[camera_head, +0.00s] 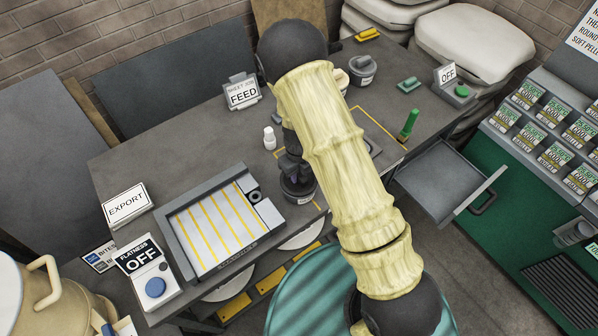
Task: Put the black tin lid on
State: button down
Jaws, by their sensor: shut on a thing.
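My gripper (291,166) points down over the desk, beside the flat tray and mostly behind my pale-sleeved arm. It is shut on a small dark piece that seems to be the black tin lid; its outline merges with the dark fingers. Right below is a dark round tin (298,189) on the desk. I cannot tell whether lid and tin touch. Another dark grey labelled tin (362,72) stands at the back of the desk, right of my arm.
A striped tray (176,224) lies left of the gripper. A white bottle (269,139) and FEED sign (242,93) stand behind it. A green-handled tool (408,124) and an open drawer (440,178) are right. The desk's left-back area is clear.

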jog(key=c, duration=0.6)
grip_release()
jog(key=shift+c, duration=0.2)
jog(key=shift+r, duration=0.1)
jog(key=shift+r+p, duration=3.45)
